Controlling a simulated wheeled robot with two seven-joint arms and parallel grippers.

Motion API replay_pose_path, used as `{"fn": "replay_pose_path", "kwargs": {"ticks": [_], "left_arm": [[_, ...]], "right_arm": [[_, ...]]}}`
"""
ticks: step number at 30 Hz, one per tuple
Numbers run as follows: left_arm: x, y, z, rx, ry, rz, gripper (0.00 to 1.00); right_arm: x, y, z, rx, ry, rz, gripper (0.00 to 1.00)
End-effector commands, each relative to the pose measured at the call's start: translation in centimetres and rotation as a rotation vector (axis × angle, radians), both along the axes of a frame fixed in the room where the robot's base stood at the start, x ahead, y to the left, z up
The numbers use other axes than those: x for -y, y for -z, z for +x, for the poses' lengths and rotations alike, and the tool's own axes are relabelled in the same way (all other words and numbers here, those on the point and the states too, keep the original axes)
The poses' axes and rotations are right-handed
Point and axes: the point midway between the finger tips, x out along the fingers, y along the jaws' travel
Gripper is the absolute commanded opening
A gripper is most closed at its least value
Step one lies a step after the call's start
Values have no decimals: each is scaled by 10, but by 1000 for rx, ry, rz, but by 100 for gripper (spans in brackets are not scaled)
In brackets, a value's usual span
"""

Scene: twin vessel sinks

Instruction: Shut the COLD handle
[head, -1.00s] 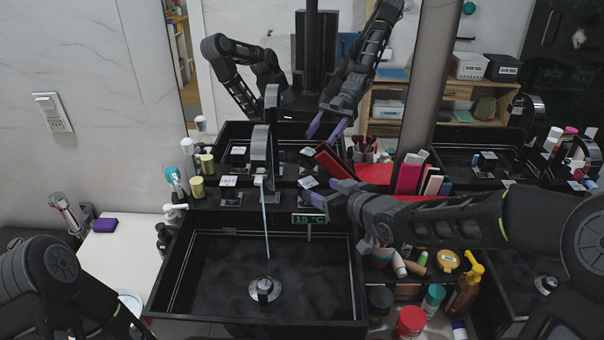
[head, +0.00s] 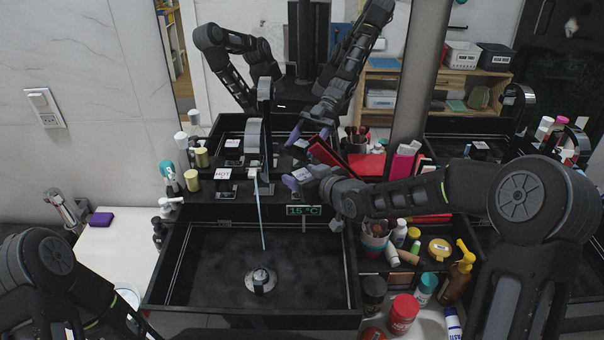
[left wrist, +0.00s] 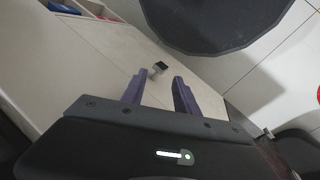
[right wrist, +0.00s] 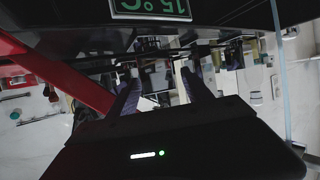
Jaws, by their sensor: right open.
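The black vessel sink (head: 205,262) has a tall faucet (head: 254,148) with a thin stream of water (head: 262,222) running into the basin. The COLD handle is right of the faucet, mostly hidden by my right gripper (head: 295,179), so its position cannot be told. The HOT handle's label (head: 223,174) is left of the faucet. My right gripper is open, its purple fingertips close at the COLD side; contact cannot be told. Its fingers also show in the right wrist view (right wrist: 163,88). My left gripper (left wrist: 160,84) is open and empty, away from the handles.
A green display (head: 303,210) reads 15 °C below my right gripper. A red flat item (head: 326,153) leans behind it. A mirror backs the sink.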

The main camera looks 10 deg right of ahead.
Motion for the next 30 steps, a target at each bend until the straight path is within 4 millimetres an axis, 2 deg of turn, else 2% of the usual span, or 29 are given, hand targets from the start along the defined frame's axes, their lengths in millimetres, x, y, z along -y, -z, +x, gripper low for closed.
{"fn": "replay_pose_path", "kwargs": {"ticks": [7, 27, 30], "left_arm": [[0, 0, 0, 0, 0, 0, 36], [0, 0, 0, 0, 0, 0, 36], [0, 0, 0, 0, 0, 0, 36]], "right_arm": [[0, 0, 1, 1, 0, 0, 58], [0, 0, 0, 1, 0, 0, 3], [0, 0, 0, 1, 0, 0, 0]]}}
